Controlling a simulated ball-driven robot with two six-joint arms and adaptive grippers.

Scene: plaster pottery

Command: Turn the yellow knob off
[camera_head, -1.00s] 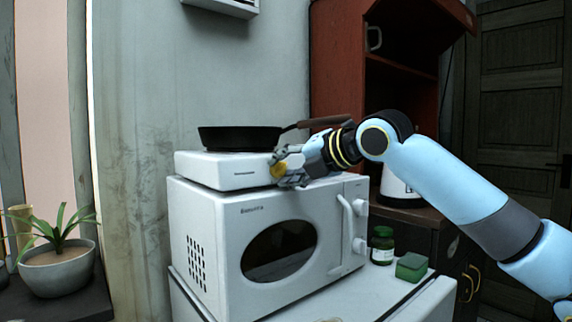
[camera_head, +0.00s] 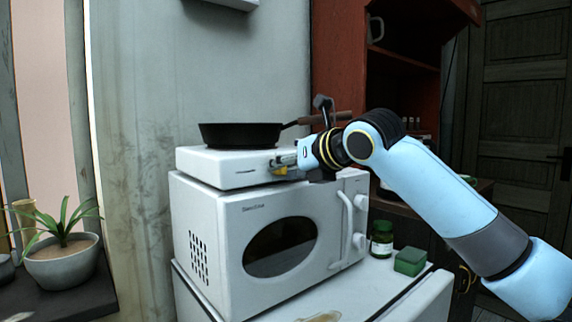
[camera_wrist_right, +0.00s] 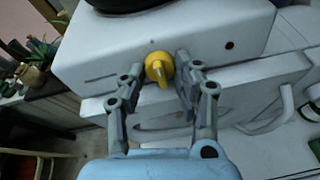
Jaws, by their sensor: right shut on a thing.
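The yellow knob (camera_head: 280,171) is on the front face of the white stove (camera_head: 225,165), which sits on top of the microwave. In the wrist view the knob (camera_wrist_right: 158,68) is round, with a raised grip pointing downward in the picture. My right gripper (camera_head: 285,162) is at the knob, its wrist rolled. In the wrist view the fingers of my right gripper (camera_wrist_right: 160,74) lie on both sides of the knob, shut on it. In the head view the fingers partly hide the knob. My left gripper is not in view.
A black frying pan (camera_head: 240,135) stands on the stove, its handle passing behind my right wrist. The white microwave (camera_head: 205,200) is below. A green jar (camera_head: 381,241) and a green box (camera_head: 410,261) stand right of it. A potted plant (camera_head: 63,262) is at the left.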

